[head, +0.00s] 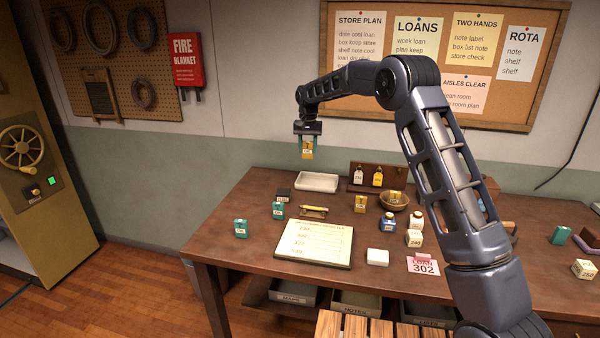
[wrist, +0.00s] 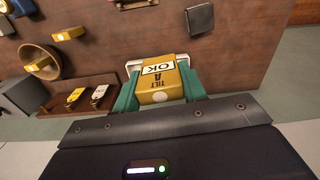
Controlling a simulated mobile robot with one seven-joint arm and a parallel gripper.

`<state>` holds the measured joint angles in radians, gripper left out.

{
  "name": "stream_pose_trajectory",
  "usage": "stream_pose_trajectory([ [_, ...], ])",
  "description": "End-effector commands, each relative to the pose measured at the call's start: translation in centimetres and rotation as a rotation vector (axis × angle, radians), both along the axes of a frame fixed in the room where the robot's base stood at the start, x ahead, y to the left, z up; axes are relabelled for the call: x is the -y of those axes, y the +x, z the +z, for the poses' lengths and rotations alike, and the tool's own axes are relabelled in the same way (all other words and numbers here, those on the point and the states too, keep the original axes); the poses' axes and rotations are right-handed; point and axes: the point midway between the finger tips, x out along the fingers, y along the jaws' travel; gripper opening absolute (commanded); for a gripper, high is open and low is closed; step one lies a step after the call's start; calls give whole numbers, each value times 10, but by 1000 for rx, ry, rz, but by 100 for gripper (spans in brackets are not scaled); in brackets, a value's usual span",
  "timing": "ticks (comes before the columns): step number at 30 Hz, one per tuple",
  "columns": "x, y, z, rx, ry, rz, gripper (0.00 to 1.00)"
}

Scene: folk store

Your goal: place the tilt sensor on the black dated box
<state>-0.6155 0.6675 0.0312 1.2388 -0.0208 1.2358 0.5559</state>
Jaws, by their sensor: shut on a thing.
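My gripper (head: 306,148) is raised in the air above the back left of the table, shut on a yellow tilt sensor (head: 307,153). A dark box also shows in the wrist view (wrist: 200,17), apart from the gripper. Its top looks bare.
A white tray (head: 317,181) lies below the gripper, beside the black box. A teal device (head: 278,211) stands just in front of the box, and a brass-coloured handle (head: 314,211) lies to its right. A bowl (head: 395,203) and another yellow device (head: 360,204) are farther right.

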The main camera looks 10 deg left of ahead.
Motion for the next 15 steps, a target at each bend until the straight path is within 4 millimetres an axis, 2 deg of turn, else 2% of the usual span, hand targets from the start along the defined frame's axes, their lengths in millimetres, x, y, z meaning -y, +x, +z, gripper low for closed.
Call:
stream_pose_trajectory([
  [3, -35, -4, 13, 2, 2, -21, 18],
  [9, -84, -14, 33, 2, 1, -68, 18],
  [12, -98, -17, 37, 1, 1, -84, 18],
  [15, -103, -19, 33, 0, -1, -91, 18],
])
